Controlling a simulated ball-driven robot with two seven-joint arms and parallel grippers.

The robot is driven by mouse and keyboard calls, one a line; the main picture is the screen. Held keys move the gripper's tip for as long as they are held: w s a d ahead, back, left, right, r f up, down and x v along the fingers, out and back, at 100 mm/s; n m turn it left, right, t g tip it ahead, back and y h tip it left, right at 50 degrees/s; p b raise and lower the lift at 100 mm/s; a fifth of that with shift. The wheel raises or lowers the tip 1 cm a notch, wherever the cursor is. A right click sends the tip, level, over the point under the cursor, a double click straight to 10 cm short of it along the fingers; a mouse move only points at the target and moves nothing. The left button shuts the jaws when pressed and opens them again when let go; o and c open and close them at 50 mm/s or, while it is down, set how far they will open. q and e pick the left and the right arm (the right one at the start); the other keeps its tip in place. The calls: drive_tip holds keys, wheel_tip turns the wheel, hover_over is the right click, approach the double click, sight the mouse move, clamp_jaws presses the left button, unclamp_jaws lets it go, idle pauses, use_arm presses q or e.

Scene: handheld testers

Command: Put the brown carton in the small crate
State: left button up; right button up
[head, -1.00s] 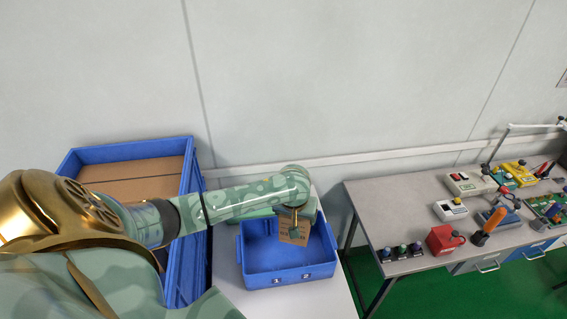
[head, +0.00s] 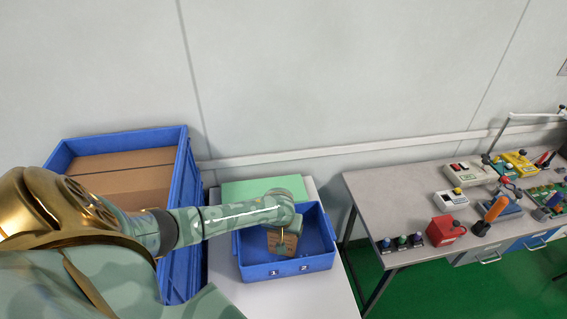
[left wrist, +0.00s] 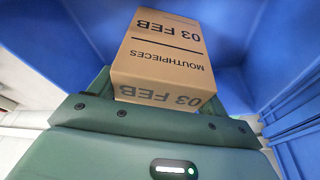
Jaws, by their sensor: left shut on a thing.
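My left gripper (head: 281,240) is shut on the carton, reaching into the crate from above. Its dark green fingers also show in the left wrist view (left wrist: 155,98). Whether the carton touches the crate floor is hidden. My right gripper is not in view.
A large blue crate (head: 185,205) with big cardboard boxes (head: 125,172) stands at left. A green box (head: 245,190) lies behind the small crate on the white table (head: 300,295). A grey workbench (head: 390,195) with handheld testers is at right, across a gap.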

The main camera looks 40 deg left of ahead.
use_arm(q)
drive_tip(key=shift+f, duration=0.15)
drive_tip(key=o, duration=1.1)
drive_tip(key=shift+c, duration=0.2)
drive_tip(key=p+v, duration=0.5)
drive_tip(key=v, duration=0.7)
drive_tip(key=shift+p, duration=0.3)
